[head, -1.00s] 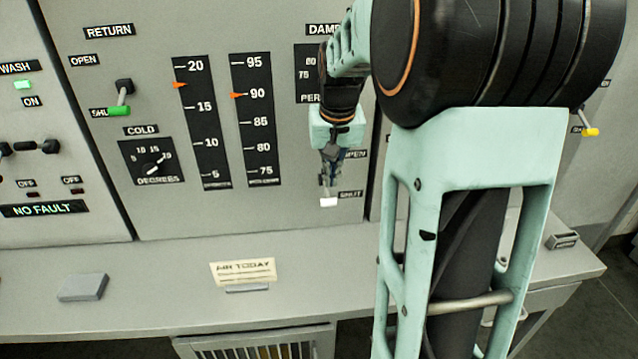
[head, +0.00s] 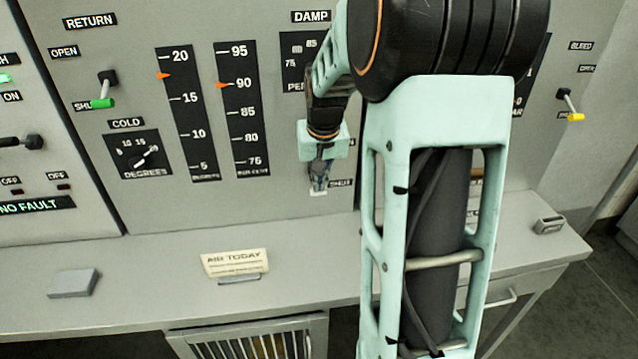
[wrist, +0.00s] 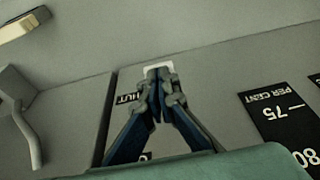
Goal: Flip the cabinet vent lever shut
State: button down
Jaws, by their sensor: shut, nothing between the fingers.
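The vent lever's white tip (head: 318,192) shows beside the SHUT label on the cabinet front, under the DAMP heading. Its stem is mostly hidden by my gripper (head: 319,184). My gripper is shut with nothing between its fingers and points down at the white tip, right in front of it. In the wrist view the closed fingertips (wrist: 158,82) overlap the white tip (wrist: 158,68), with the label ending in HUT beside them. I cannot tell whether the fingers touch the lever.
A green-tipped lever (head: 104,101) under RETURN sits by its SHUT label. A yellow-tipped lever (head: 575,116) stands at the far right under BLEED. Below, the shelf holds a grey block (head: 73,284), a card (head: 235,261) and a small box (head: 549,225).

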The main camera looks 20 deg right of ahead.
aim_at(319, 193)
notch_tip(319, 193, down, 3)
jog(key=t+b, duration=0.2)
jog(key=b, duration=0.6)
jog(key=shift+s+h, duration=0.15)
jog(key=shift+h, duration=0.15)
jog(key=shift+r, duration=0.1)
